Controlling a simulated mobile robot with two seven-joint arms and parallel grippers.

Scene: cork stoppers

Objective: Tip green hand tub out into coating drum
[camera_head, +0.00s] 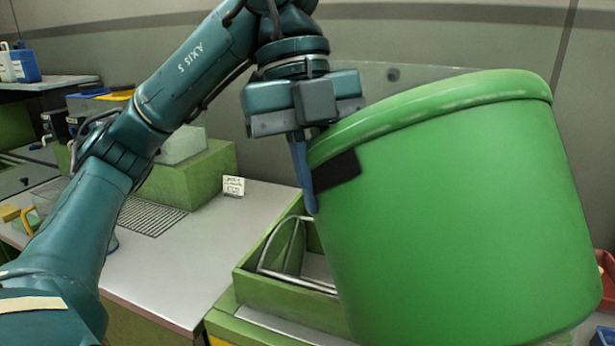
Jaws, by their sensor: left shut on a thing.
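The large green tub (455,210) fills the right half of the head view. It leans, with its rim higher at the right than at the left, and its inside is hidden from here. My left gripper (316,185) is shut on the tub's wall at the left side of its rim, with one blue finger on the outside. The tub hangs in front of a green open box with curved metal bars, and hides part of it. I cannot tell any coating drum for sure. My right gripper is out of view.
The green open box (250,284) with curved metal bars (285,255) stands at lower centre. A grey bench (165,285) with a grating (150,215) and a green block (190,185) lies left. A small white card (233,185) stands there. A red bin (606,275) shows at the right edge.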

